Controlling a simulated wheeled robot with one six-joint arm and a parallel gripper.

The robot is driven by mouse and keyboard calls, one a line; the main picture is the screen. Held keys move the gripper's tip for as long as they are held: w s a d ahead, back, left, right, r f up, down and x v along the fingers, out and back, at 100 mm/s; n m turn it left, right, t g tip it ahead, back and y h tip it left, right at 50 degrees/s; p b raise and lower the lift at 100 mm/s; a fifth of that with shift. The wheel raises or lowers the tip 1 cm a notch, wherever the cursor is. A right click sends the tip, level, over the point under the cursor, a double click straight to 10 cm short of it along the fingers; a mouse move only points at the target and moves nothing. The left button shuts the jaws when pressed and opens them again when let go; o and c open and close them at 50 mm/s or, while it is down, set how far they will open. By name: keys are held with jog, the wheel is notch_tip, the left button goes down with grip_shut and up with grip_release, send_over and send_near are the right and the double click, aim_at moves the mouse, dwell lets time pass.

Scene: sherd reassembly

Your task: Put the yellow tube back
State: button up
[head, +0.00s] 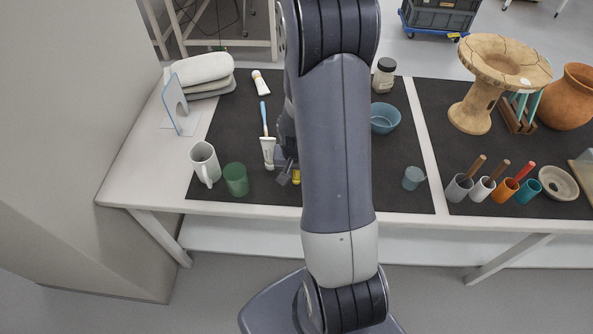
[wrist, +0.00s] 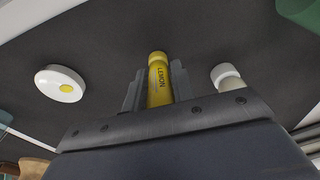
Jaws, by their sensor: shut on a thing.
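The yellow tube (wrist: 159,88) carries the word LEMON and sits between the two fingers of my gripper (wrist: 153,78) in the wrist view. My gripper is shut on it. In the head view my gripper (head: 287,174) is partly hidden behind my arm, over the dark mat, and only a small yellow bit of the tube (head: 296,177) shows. I cannot tell whether the tube touches the mat. A white tube (head: 268,152) lies just left of my gripper.
A blue bowl (head: 384,118), a lidded jar (head: 384,76) and a small blue cup (head: 413,178) stand to the right. A white round thing (wrist: 60,83) shows in the wrist view.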

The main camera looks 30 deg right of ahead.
jog(key=shift+f, duration=0.2)
jog(key=o, duration=1)
jog(key=shift+r, duration=0.1)
jog(key=shift+c, duration=0.2)
jog(key=shift+r, duration=0.1)
notch_tip(320, 180, up, 12)
jog(key=s+a, duration=0.1)
jog(key=shift+s+p, duration=0.25)
jog(key=shift+p, duration=0.15)
